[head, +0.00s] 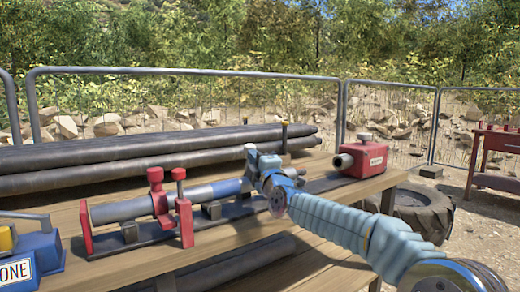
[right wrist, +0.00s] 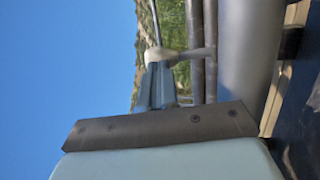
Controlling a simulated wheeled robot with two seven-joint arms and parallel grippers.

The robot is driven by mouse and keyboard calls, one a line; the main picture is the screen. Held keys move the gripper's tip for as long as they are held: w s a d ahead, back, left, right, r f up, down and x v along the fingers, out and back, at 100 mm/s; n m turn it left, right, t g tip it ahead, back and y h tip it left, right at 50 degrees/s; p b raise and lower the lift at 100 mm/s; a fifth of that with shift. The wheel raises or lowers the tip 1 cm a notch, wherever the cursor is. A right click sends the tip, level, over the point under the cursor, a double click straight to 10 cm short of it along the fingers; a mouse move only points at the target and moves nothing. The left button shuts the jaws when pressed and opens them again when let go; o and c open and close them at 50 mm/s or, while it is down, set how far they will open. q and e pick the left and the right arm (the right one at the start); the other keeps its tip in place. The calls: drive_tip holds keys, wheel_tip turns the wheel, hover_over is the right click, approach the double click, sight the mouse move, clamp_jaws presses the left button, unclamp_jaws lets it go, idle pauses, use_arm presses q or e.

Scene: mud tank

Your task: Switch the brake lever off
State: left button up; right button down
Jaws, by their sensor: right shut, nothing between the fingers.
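A short upright lever with a pale grey knob (head: 250,149) stands by the right end of the blue and grey pipe assembly on the wooden table; I take it for the brake lever. My right gripper (head: 257,165) reaches in from the right and is shut and empty, right beside the lever. In the right wrist view the fingertips (right wrist: 160,68) are at the pale knob (right wrist: 162,54), with its thin stalk running right. I cannot tell whether they touch. The lever's base is partly hidden by my gripper. My left gripper is out of view.
The pipe assembly (head: 122,210) has red clamps (head: 184,215) on the wooden table (head: 100,262). Long dark pipes (head: 150,150) lie behind it. A red box (head: 362,158) stands right, a blue box (head: 38,262) at the left edge. A fence (head: 190,71) runs behind.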

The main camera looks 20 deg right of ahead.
sight(247, 148)
drive_tip(key=w+r+p, duration=0.1)
drive_tip(key=w+a+r+p, duration=0.1)
drive_tip(key=w+p, duration=0.1)
drive_tip(key=shift+w+a+p, duration=0.2)
drive_tip(key=shift+w+p, duration=0.05)
drive_tip(key=shift+p, duration=0.05)
drive_tip(key=shift+p+x, duration=0.3)
drive_tip(key=shift+x, duration=0.55)
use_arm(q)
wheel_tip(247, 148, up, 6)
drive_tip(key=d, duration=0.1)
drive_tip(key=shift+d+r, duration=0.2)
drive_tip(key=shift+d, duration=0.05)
use_arm(e)
drive_tip(key=shift+w+a+r, duration=0.15)
drive_tip(key=shift+w+a, duration=0.25)
drive_tip(key=shift+w, duration=0.35)
drive_tip(key=shift+r, duration=0.15)
